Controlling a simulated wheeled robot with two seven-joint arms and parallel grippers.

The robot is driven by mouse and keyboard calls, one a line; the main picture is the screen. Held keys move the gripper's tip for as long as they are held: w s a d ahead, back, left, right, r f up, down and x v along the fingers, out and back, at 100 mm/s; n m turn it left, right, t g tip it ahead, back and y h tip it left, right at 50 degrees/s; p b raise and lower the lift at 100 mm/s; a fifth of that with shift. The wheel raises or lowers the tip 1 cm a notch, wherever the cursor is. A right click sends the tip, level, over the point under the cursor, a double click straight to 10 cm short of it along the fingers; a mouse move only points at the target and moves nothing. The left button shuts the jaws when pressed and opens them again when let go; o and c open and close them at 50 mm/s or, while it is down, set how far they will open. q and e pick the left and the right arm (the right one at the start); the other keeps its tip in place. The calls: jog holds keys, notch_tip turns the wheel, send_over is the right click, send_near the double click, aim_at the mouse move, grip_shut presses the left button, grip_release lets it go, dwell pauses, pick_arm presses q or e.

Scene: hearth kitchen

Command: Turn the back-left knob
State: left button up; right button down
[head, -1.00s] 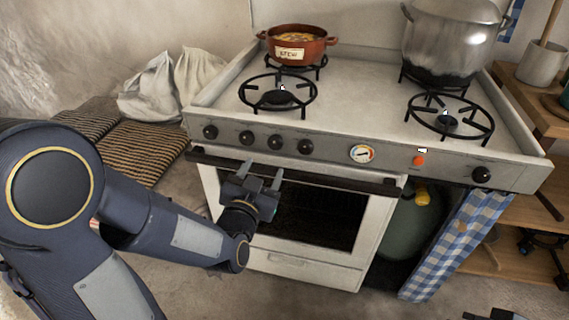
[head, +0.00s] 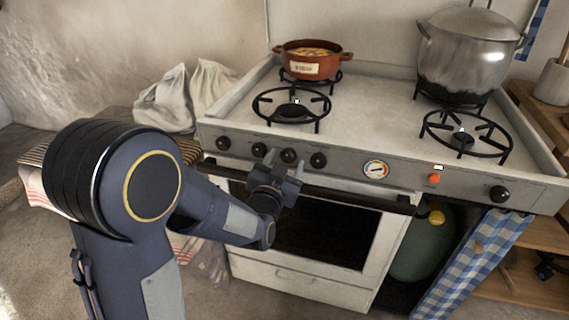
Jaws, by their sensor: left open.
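The stove front panel carries a row of dark round knobs at its left: a first knob (head: 222,143), a second (head: 259,149), a third (head: 288,155) and a fourth (head: 318,160). No readable label shows which burner each one serves. My left gripper (head: 285,162) is open and points up at the panel. Its two fingertips lie to either side of the third knob in the picture; I cannot tell whether they touch it. My right gripper is out of view.
A red-brown stew pot (head: 313,68) stands on the back-left burner, a large lidded steel pot (head: 462,62) on the back-right. The front burners are bare. The oven handle bar (head: 345,197) runs below the panel. A single knob (head: 499,193) sits far right.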

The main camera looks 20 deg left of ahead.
pick_arm(q)
jog(key=c, duration=1)
jog(key=n+b, duration=0.3)
jog(key=shift+f, duration=0.2)
jog(key=n+b, duration=0.3)
jog(key=shift+d+n, duration=0.1)
jog(key=shift+n, duration=0.3)
jog(key=n+b, duration=0.4)
jog(key=shift+d, duration=0.1)
jog(key=shift+r+n+b, duration=0.2)
jog(key=shift+n+b, duration=0.6)
jog(key=shift+n, duration=0.6)
